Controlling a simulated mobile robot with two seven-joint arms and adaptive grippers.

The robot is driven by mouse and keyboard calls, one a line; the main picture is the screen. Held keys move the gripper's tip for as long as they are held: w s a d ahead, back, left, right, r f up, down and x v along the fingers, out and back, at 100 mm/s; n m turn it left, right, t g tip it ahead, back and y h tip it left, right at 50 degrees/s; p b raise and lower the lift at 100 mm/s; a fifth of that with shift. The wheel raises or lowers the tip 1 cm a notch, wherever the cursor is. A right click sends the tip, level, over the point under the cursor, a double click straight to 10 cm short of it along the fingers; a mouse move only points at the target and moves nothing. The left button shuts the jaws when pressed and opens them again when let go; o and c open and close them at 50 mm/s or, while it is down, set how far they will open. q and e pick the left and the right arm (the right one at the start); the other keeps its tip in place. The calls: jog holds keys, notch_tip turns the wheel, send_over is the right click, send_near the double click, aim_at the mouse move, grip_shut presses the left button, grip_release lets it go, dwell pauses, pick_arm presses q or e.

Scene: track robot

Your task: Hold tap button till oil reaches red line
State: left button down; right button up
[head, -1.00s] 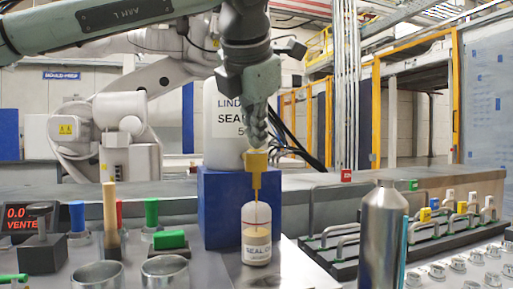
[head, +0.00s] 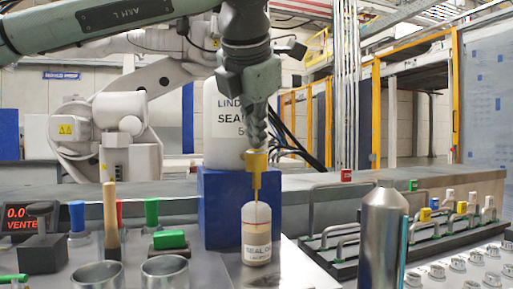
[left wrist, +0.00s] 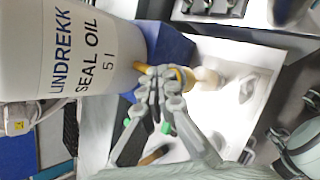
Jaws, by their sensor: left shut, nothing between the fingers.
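A white oil container (head: 222,140), marked SEAL OIL in the left wrist view (left wrist: 82,60), stands on a blue block (head: 225,215). Its yellow tap (head: 257,180) points down into a small clear bottle (head: 257,240) with a white label, upright on the bench. Pale yellow oil fills the bottle to near the red line; the exact gap is too small to tell. My left gripper (head: 256,138) is shut and empty, pointing down with its fingertips at the top of the tap. The fingertips (left wrist: 165,82) hide the tap button in the left wrist view. My right gripper is out of view.
A steel flask (head: 383,235) stands right of the bottle, before a rack of metal handles (head: 340,240). Two metal cups (head: 165,272), coloured-handled tools (head: 111,220) and a red display (head: 20,217) are on the left. A narrow patch of bench is clear around the bottle.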

pick_arm(q)
jog(key=shift+r+p, duration=0.6)
jog(key=shift+r, duration=0.25)
jog(key=shift+r, duration=0.1)
notch_tip(320, 180, up, 5)
jog(key=p, duration=0.3)
jog(key=shift+p, duration=0.4)
